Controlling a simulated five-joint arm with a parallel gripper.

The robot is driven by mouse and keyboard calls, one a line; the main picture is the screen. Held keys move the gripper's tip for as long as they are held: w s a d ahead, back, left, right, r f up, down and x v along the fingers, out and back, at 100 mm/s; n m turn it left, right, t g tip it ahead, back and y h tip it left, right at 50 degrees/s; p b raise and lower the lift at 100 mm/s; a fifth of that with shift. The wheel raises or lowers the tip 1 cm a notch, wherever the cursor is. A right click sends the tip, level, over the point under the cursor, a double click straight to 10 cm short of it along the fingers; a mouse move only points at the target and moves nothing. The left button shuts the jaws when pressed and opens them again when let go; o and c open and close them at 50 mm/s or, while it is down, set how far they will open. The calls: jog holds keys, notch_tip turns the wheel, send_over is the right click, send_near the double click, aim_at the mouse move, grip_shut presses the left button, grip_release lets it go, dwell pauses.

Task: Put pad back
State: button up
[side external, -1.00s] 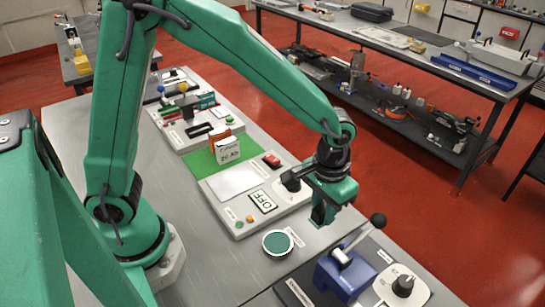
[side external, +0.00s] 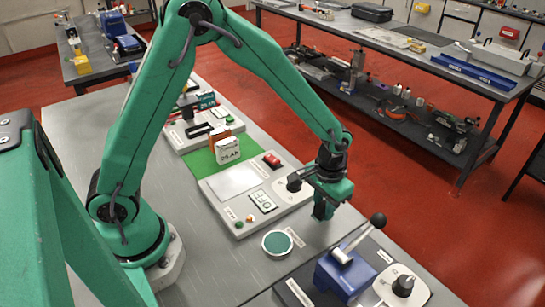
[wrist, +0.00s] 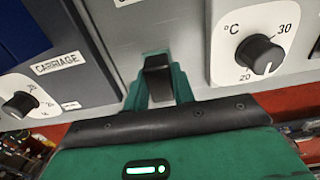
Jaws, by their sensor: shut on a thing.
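My gripper (side external: 323,209) points down above the bench, between the OFF panel and the blue lever device. In the wrist view its green fingers (wrist: 158,90) are shut on a small black block (wrist: 157,70), which may be the pad. The block is not clear in the side view. A round dish (side external: 278,254) with a dark green round top (side external: 278,242) stands on the bench, left of and below the gripper in the side view. I cannot tell whether this green disc is a pad.
The OFF panel (side external: 228,185) lies left of the gripper; its temperature knob (wrist: 260,54) shows in the wrist view. The blue lever device (side external: 345,272) and a knob (side external: 403,285) stand at front right. A white battery box (side external: 228,150) stands behind the panel.

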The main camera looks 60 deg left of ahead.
aim_at(324, 204)
jog(key=shift+f, duration=0.8)
jog(key=shift+f, duration=0.15)
jog(key=o, duration=1)
jog(key=shift+c, duration=0.2)
notch_tip(324, 204, up, 12)
jog(key=shift+r, duration=0.2)
